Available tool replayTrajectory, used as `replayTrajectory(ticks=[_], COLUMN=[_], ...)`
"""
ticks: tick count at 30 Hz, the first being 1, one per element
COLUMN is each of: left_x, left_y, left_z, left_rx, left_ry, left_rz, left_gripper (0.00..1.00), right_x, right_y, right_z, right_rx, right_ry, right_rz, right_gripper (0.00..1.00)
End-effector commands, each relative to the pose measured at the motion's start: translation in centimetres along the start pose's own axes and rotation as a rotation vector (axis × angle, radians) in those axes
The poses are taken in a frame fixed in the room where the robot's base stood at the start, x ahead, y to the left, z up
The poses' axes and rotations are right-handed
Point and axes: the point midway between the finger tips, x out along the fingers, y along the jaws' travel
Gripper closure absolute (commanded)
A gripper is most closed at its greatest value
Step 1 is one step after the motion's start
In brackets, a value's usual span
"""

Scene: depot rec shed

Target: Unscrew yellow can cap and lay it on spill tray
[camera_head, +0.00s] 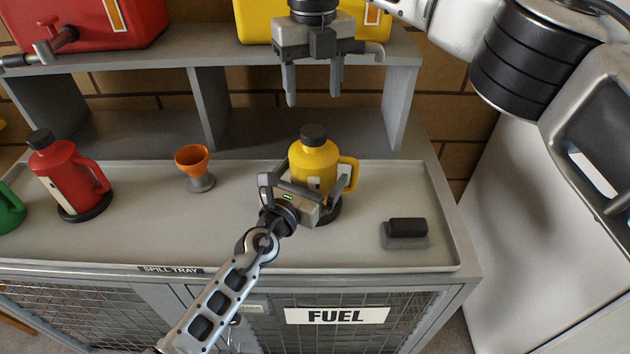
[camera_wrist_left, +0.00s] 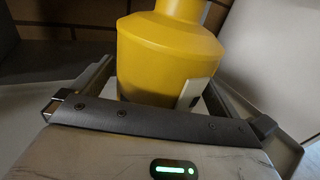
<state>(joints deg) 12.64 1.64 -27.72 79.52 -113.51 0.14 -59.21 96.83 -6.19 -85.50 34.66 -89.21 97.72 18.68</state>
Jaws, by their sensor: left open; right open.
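The yellow can (camera_head: 318,160) stands upright on a dark round base on the grey spill tray (camera_head: 120,220). Its black cap (camera_head: 313,134) is on its neck, and its handle is on the right. My left gripper (camera_head: 318,168) is open at the can's front, a finger on either side of the body. In the left wrist view the yellow can (camera_wrist_left: 165,60) stands between the spread fingers, its cap out of frame. My right gripper (camera_head: 314,98) is open and empty, pointing down above the cap with a gap between.
A red can (camera_head: 65,170) and a green can (camera_head: 8,207) stand at the left. An orange funnel (camera_head: 192,160) stands left of the yellow can. A black block (camera_head: 407,226) on a grey base lies at right. A shelf (camera_head: 180,58) holds big red and yellow containers behind.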

Motion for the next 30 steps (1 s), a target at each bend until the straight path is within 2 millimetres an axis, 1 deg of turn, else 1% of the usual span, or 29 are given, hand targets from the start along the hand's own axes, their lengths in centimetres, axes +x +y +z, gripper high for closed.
replayTrajectory(ticks=[3,11,12,14,15,17,18,20,21,23,25,29,30], left_x=[0.55,0.63,0.63,0.62,0.62,0.62,0.62,0.61,0.61,0.61,0.61,0.60,0.60], left_y=[0.04,0.05,0.05,0.05,0.05,0.06,0.06,0.06,0.06,0.06,0.06,0.06,0.06], left_z=[-0.02,-0.03,-0.03,-0.03,-0.03,-0.02,-0.03,-0.03,-0.03,-0.03,-0.03,-0.02,-0.02], left_rx=[0.001,0.000,0.000,0.000,0.000,0.000,0.000,0.000,0.000,0.000,0.000,0.000,0.000], left_ry=[0.001,0.001,0.001,0.001,0.001,0.000,0.001,0.000,0.000,0.000,0.000,0.000,0.000], left_rz=[0.000,0.001,0.001,0.001,0.001,0.001,0.001,0.001,0.001,0.001,0.001,0.001,0.001], left_gripper=[0.00,0.00,0.06,0.22,0.33,0.50,0.61,0.78,0.80,0.80,0.80,0.80,0.80], right_x=[0.00,0.00,0.00,0.00,0.00,0.00,0.00,0.00,0.00,0.00,0.01,0.03,0.02], right_y=[0.01,0.01,0.01,0.01,0.01,0.01,0.01,0.01,0.01,0.02,0.03,0.07,0.09], right_z=[0.00,0.00,0.00,0.00,0.00,0.00,0.00,0.00,0.00,0.00,0.00,0.00,0.00], right_rx=[0.000,0.000,0.000,0.000,0.000,0.000,0.000,0.004,0.014,0.050,0.128,0.382,0.480], right_ry=[0.000,0.000,0.000,0.000,0.000,0.000,0.000,0.000,0.000,0.000,0.000,0.000,0.000], right_rz=[0.000,0.000,0.000,0.000,0.000,0.000,0.000,0.000,0.000,0.000,0.000,0.001,0.001], right_gripper=[0.41,0.41,0.41,0.41,0.41,0.41,0.41,0.41,0.41,0.41,0.41,0.41,0.41])
